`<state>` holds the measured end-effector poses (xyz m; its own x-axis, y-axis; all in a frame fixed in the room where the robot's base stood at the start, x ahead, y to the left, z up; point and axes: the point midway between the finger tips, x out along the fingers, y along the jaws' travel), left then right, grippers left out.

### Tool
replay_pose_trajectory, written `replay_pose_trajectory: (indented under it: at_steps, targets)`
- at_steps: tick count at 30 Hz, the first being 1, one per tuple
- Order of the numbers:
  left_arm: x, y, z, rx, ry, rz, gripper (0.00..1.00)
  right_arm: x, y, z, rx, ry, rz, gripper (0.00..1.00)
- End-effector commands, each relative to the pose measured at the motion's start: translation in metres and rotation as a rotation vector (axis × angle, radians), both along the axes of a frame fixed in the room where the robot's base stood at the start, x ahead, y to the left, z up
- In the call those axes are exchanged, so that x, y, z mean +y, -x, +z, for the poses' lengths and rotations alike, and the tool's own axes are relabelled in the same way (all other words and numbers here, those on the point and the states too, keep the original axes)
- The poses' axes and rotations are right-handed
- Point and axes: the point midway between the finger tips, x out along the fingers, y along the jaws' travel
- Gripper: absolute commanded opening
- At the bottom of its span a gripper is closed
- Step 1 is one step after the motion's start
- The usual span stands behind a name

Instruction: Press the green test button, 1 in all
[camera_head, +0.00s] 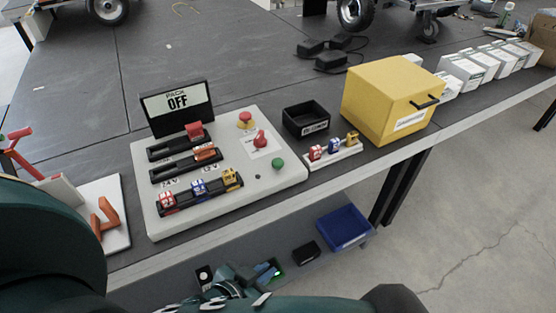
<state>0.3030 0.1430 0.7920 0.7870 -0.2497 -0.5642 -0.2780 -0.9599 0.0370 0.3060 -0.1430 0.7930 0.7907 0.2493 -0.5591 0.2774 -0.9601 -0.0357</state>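The green button (278,163) is a small round cap on the right front part of a white slanted panel (220,205) on the table. Nothing covers it. A red switch knob (260,138) and a red button on a yellow base (245,120) are behind it on the panel. A black sign reading "PACK OFF" (177,102) stands at the panel's back. My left gripper (262,275) is low in the picture, in front of and below the table edge, apart from the button. Its fingers are too unclear to tell open from shut. My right gripper does not show.
Red, blue and yellow connectors (200,188) sit on the panel; similar ones stand on a small white rack (334,150). A black bin (306,119) and a yellow box (392,98) are to the right. An orange part (103,218) is left. A blue bin (343,226) is below the tabletop.

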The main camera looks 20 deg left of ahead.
Motion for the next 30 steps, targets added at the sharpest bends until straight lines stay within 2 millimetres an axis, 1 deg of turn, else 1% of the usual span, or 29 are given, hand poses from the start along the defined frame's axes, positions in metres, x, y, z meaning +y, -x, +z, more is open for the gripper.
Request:
replay_pose_trajectory:
  at_steps: [1, 3, 15, 30]
  targets:
    - [0.0001, -0.0001, 0.0002, 0.0, 0.0, 0.0, 0.04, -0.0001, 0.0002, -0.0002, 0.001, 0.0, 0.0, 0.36]
    - [0.0001, -0.0001, 0.0002, 0.0, 0.0, 0.0, 0.0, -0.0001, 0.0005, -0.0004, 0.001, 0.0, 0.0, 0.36]
    - [0.0, -0.0003, 0.0003, -0.001, 0.0, 0.0, 0.0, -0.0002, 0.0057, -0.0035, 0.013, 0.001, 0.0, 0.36]
    - [-0.0002, -0.0004, 0.0004, -0.001, 0.0, 0.0, 0.0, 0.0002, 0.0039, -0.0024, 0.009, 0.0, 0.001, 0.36]
